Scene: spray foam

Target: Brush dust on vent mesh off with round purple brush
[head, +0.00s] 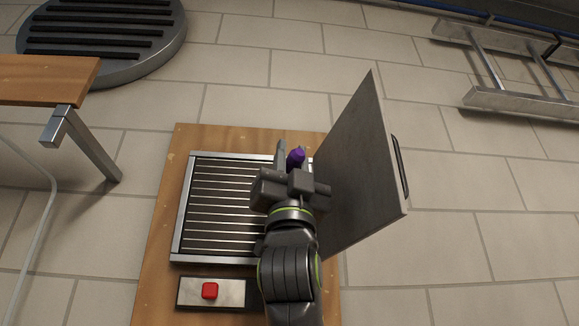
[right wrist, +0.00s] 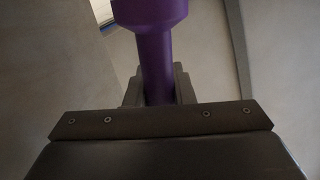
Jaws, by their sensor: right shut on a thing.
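My right gripper (head: 289,165) is over the right side of the vent mesh (head: 215,205), close to the raised grey panel. It is shut on the purple brush (head: 296,156); the purple handle also shows in the right wrist view (right wrist: 155,60), standing between the fingers. The brush's bristles cannot be made out. The vent mesh is a metal frame with dark horizontal slats, set in a wooden board. No dust can be made out on it at this size, and my arm hides its right part. My left gripper is not in view.
A grey panel (head: 350,165) with a dark handle (head: 400,167) stands tilted open at the right of the vent. A red button (head: 210,290) sits on a plate below the vent. A wooden table (head: 45,80) is at the left, a round slotted grey base (head: 105,40) behind it.

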